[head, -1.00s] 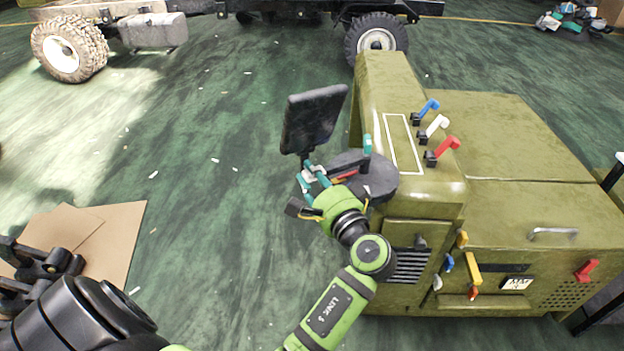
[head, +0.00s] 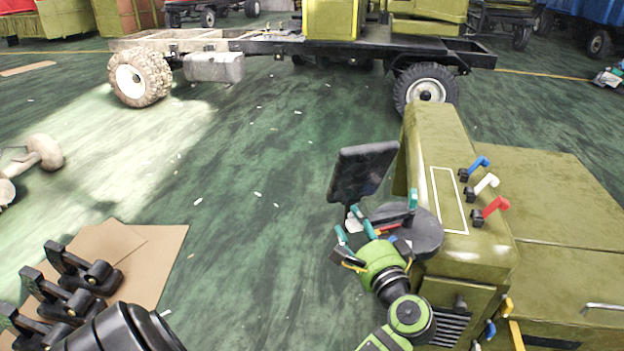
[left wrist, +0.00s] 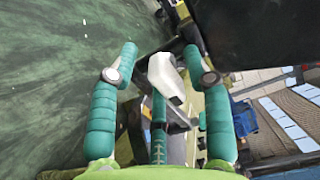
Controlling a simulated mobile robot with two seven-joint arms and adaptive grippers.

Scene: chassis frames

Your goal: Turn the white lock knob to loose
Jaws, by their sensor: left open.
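The white knob (left wrist: 167,75) stands between the teal fingers of my left gripper (left wrist: 160,58) in the left wrist view, with a finger on each side. I see space between it and the side fingers. In the head view my left gripper (head: 376,214) is open beside the dark round seat-like disc (head: 425,236), just below the dark screen (head: 362,172). A small white part (head: 352,222) shows among the fingers there, mostly hidden. My right gripper is not in view.
The olive cabinet (head: 470,225) stands right of the gripper, with blue (head: 478,165), white (head: 486,184) and red levers (head: 493,207) on top. Black parts (head: 68,290) lie by cardboard (head: 150,262) at lower left. Green floor left of the screen is open.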

